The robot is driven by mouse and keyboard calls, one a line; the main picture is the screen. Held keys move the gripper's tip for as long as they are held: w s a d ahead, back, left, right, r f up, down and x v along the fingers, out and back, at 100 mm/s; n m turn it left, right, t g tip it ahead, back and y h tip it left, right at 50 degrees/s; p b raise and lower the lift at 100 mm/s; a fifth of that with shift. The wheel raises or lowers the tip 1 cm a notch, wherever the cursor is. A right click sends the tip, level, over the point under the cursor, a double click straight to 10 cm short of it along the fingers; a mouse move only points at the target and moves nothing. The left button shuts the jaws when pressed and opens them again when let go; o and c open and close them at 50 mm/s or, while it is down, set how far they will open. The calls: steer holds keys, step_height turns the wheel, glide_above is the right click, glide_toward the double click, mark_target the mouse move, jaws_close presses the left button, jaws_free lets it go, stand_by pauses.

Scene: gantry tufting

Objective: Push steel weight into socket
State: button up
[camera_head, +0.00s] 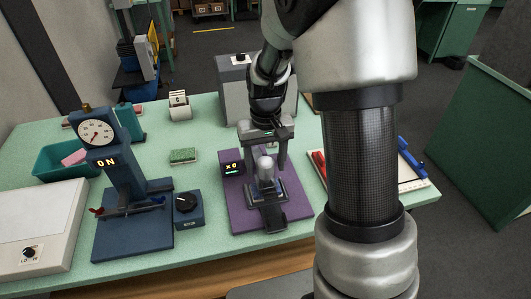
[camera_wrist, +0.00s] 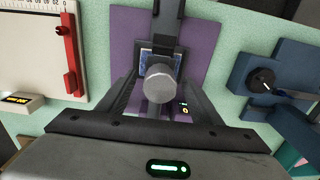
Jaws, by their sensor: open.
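The steel weight (camera_head: 265,168) is a silver, round-topped cylinder. It stands upright on the dark fixture (camera_head: 270,208) on a purple base plate (camera_head: 237,218). My gripper (camera_head: 264,157) is over the fixture, pointing down, with its fingers apart on either side of the weight. In the wrist view the weight (camera_wrist: 159,84) shows its round grey end between the two dark fingers. I cannot tell whether the fingers touch it. No socket opening is visible; the weight and fixture hide what lies beneath.
A small display box (camera_head: 231,168) stands left of the fixture. A blue dial gauge stand (camera_head: 121,175) and a knob box (camera_head: 187,208) are farther left. A white board with red and blue parts (camera_head: 405,183) lies right, partly behind my arm. A grey box (camera_head: 236,92) stands behind.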

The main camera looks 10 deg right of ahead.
step_height(320, 180, up, 17)
steer(key=s+r+t+p, duration=0.1)
steer(key=s+r+t, duration=0.1)
steer(key=s, duration=0.7)
steer(key=s+r+t, duration=0.3)
steer(key=s, duration=0.6)
steer(key=shift+s+r+t+p, duration=0.15)
steer(key=shift+r+t+p, duration=0.15)
steer(key=shift+p, duration=0.05)
